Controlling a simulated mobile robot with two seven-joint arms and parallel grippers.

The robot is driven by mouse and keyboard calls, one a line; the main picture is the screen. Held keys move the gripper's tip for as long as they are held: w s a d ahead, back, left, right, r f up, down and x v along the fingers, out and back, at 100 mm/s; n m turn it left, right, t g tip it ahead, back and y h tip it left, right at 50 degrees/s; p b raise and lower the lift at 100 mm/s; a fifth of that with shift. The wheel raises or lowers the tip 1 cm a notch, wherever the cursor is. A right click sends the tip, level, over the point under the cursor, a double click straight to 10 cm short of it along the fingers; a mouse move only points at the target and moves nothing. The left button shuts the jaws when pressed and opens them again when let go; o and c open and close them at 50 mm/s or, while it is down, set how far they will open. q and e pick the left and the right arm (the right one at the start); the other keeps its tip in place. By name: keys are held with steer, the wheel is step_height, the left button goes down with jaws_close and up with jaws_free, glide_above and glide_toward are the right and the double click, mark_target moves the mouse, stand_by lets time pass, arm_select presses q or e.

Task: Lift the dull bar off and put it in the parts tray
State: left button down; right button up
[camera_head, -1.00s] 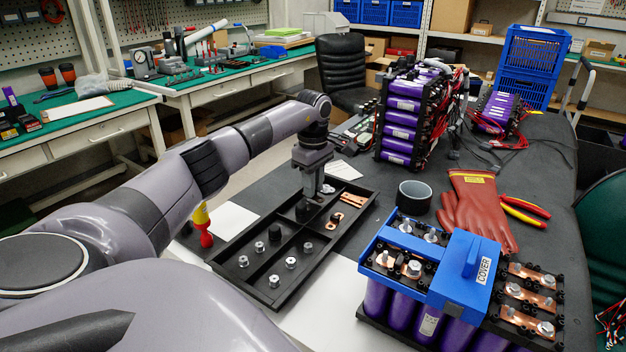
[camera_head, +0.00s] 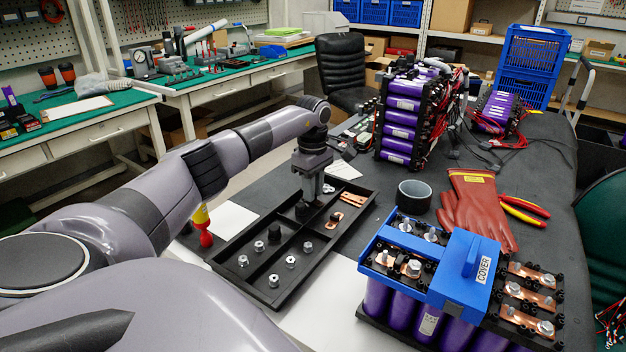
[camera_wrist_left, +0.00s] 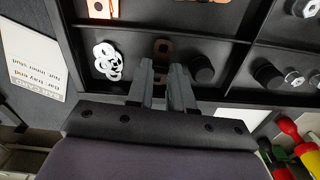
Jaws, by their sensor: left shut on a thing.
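My left gripper (camera_head: 312,196) is inside the black parts tray (camera_head: 232,284), over its far part. In the left wrist view the gripper (camera_wrist_left: 164,80) is shut on a dull brown bar (camera_wrist_left: 162,47), whose holed end shows just beyond the fingertips. The bar is low in a tray compartment; I cannot tell whether it touches the floor. The tray (camera_wrist_left: 226,45) also shows there. Bright copper bars (camera_head: 353,199) lie in the far compartment. Silver washers (camera_wrist_left: 107,60) lie left of the fingers, and a black cap (camera_wrist_left: 202,68) stands right of them.
The battery module (camera_head: 430,322) with its blue cover (camera_head: 465,265) stands right of the tray, with copper bars on its right part. Red gloves (camera_head: 478,210), a dark round cup (camera_head: 414,195) and red-yellow pliers (camera_head: 524,208) lie behind it. A red-yellow screwdriver (camera_head: 204,226) is left of the tray.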

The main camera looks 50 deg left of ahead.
arm_select(q)
steer(key=shift+f, duration=0.2)
steer(key=c, duration=0.9)
jaws_free()
steer(key=shift+r, duration=0.1)
step_height(320, 180, up, 6)
steer(key=p, duration=0.6)
